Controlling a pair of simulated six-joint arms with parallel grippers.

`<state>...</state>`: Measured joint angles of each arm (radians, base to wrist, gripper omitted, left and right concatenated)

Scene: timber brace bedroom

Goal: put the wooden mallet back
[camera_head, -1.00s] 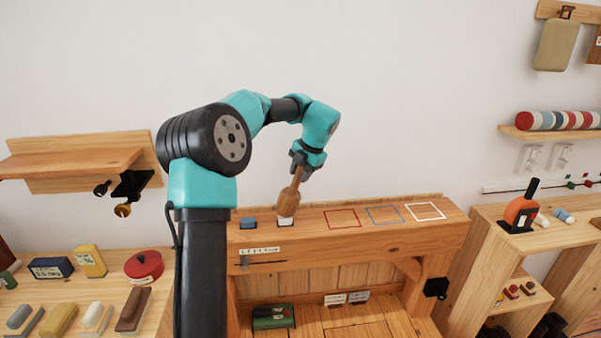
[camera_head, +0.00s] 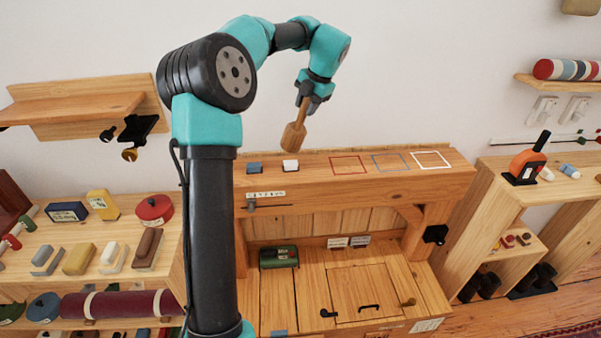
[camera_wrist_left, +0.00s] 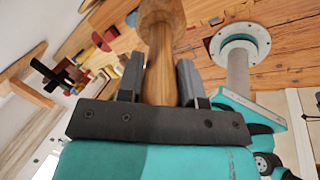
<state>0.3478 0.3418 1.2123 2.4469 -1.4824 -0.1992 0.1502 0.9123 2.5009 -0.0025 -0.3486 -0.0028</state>
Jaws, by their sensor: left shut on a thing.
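The wooden mallet (camera_head: 294,133) hangs head-down from my left gripper (camera_head: 308,100), above the top of the wooden bench (camera_head: 310,184). Its head is over the left part of the bench top, close above a white block, and appears clear of the surface. In the left wrist view the mallet's handle (camera_wrist_left: 162,75) stands between the two grey fingers of my left gripper (camera_wrist_left: 160,85), which are shut on it. My right gripper is not in view.
The bench top carries a blue block (camera_head: 254,168), a white block (camera_head: 290,166) and red, blue and white (camera_head: 432,160) outlined squares, all empty. A wall shelf (camera_head: 85,108) is at left. An orange tool (camera_head: 526,163) stands on the right-hand unit.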

